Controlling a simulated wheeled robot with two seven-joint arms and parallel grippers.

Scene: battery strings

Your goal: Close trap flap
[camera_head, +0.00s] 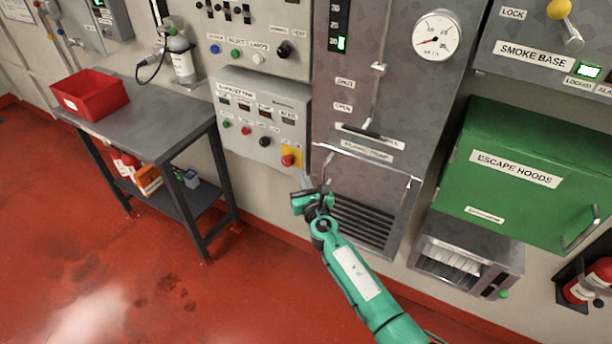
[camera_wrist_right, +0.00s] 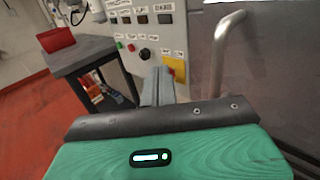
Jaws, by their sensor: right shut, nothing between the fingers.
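A tall grey metal cabinet carries a panel (camera_head: 375,186) below a label that seems to end in "TRAP"; I take this panel for the trap flap. I cannot tell for sure whether it is open or shut. A slim silver bar (camera_head: 328,160) shows at its upper left; a bent metal handle (camera_wrist_right: 222,55) stands large at the right in the wrist view. My right gripper (camera_head: 306,182) is at the panel's left edge. Its fingers (camera_wrist_right: 158,82) are shut and empty, left of the handle and apart from it in the wrist view. My left gripper is not in view.
A dark louvred grille (camera_head: 358,224) lies below the panel. A control box (camera_head: 262,118) with a yellow-backed red button is left of my gripper. A grey table (camera_head: 160,118) with a red bin (camera_head: 92,96) stands left. A green escape-hood box (camera_head: 520,180) juts out right. Red floor is clear.

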